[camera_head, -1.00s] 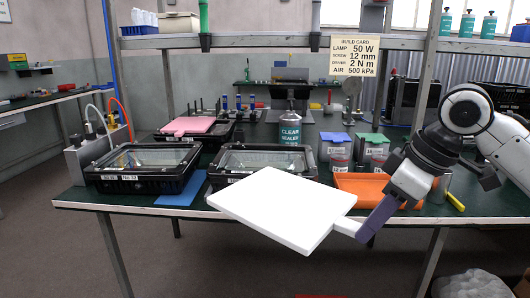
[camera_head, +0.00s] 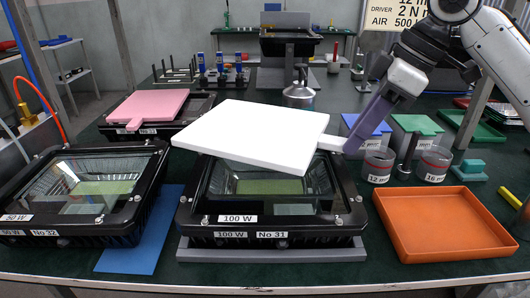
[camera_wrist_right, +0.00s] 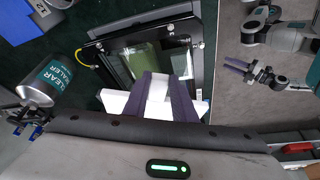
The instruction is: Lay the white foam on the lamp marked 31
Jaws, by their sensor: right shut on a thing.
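The white foam (camera_head: 250,132) is a flat square slab with a short tab. My right gripper (camera_head: 352,140) is shut on that tab and holds the slab above the rear part of the lamp marked No 31 (camera_head: 270,230). This lamp has a black frame, a glass front and 100 W labels; its front glass shows, while the slab hides its rear. In the right wrist view my right gripper's purple fingers (camera_wrist_right: 162,95) grip the white tab over the lamp. My left gripper (camera_wrist_right: 238,67) shows only there, at the right, apart from the lamp, its fingers spread and empty.
Lamp No 32 (camera_head: 78,235) stands at left, by a blue mat (camera_head: 150,228). A pink foam (camera_head: 148,105) lies on another lamp behind. An orange tray (camera_head: 440,222) and labelled tins (camera_head: 378,166) stand at right. The sealer can (camera_head: 299,96) stands behind the slab.

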